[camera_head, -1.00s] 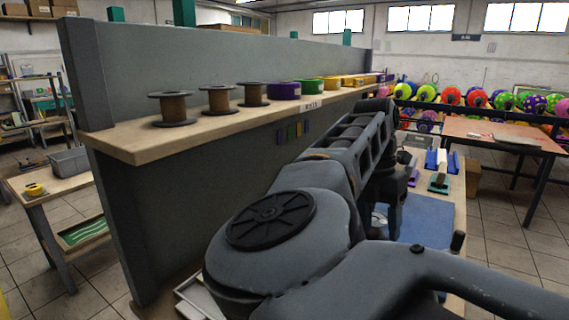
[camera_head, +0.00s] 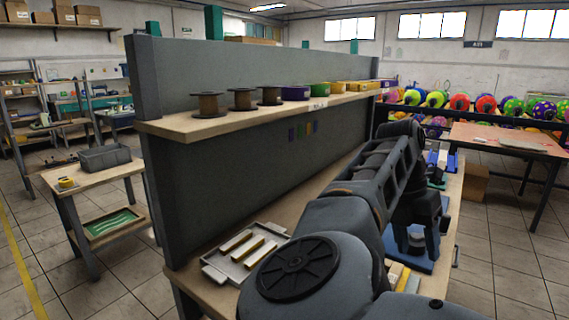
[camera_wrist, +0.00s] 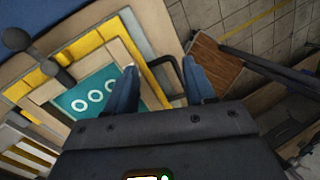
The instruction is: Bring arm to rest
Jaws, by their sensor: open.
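My gripper shows in the wrist view (camera_wrist: 162,88) with its two blue fingers apart and nothing between them. Below and left of it is a framed teal plate (camera_wrist: 92,97) with white rings, set in a wooden and yellow frame. A dark handle loop (camera_wrist: 168,72) shows beyond the fingertips; I cannot tell if a finger touches it. In the head view my arm (camera_head: 350,200) stretches forward over the workbench (camera_head: 295,205), and its links hide the gripper and part of the bench.
A tall grey partition (camera_head: 240,160) with a shelf (camera_head: 190,125) of spools stands left of my arm. A white tray (camera_head: 240,265) with bars lies on the bench. A red-topped table (camera_head: 480,140) is at the right.

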